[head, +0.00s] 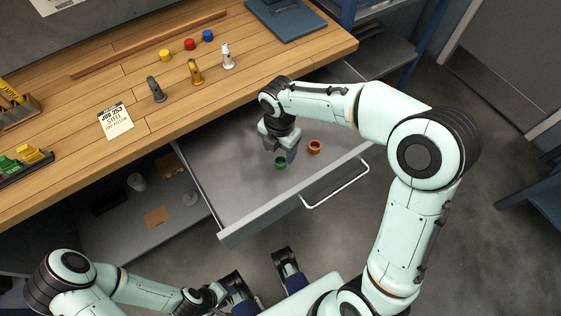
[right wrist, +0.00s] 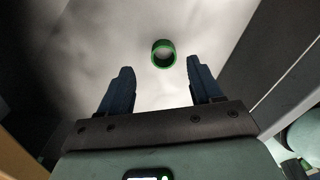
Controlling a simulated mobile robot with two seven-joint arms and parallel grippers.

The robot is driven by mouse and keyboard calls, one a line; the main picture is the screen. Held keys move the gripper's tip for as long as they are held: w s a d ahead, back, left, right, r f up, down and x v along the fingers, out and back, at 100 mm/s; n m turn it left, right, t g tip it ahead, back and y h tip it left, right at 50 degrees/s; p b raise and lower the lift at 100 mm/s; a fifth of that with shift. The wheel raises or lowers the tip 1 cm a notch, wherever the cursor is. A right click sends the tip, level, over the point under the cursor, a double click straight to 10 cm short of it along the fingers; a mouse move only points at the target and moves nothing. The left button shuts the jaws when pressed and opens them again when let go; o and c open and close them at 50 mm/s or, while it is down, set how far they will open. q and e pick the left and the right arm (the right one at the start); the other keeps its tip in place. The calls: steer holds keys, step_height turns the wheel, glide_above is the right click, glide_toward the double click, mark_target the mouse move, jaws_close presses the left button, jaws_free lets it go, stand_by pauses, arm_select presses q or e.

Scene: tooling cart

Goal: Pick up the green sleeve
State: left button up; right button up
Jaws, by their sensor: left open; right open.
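The green sleeve (head: 280,163) is a short ring in the open drawer (head: 232,185). In the right wrist view the green sleeve (right wrist: 164,65) shows its open end, beyond the fingertips and between their lines, a little right of centre. My right gripper (head: 284,152) is over the drawer, close to the sleeve, pointing down. It also shows in the right wrist view (right wrist: 160,72), with its two dark blue fingers apart and nothing between them. My left gripper (head: 266,285) is open and empty at the bottom of the head view, in front of the drawer.
An orange sleeve (head: 315,147) stands in the drawer right of the green one. The drawer's front has a handle (head: 335,188). The wooden worktop (head: 110,75) above holds small posts, coloured caps and a job card (head: 116,121). A lower shelf (head: 130,230) lies to the left.

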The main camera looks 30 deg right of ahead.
mark_target(281, 159)
steer(key=f, duration=0.3)
steer(key=f+b, duration=0.1)
steer(key=f, duration=0.1)
steer(key=shift+s, duration=0.3)
steer(key=c, duration=1.1)
steer(key=shift+r, duration=0.1)
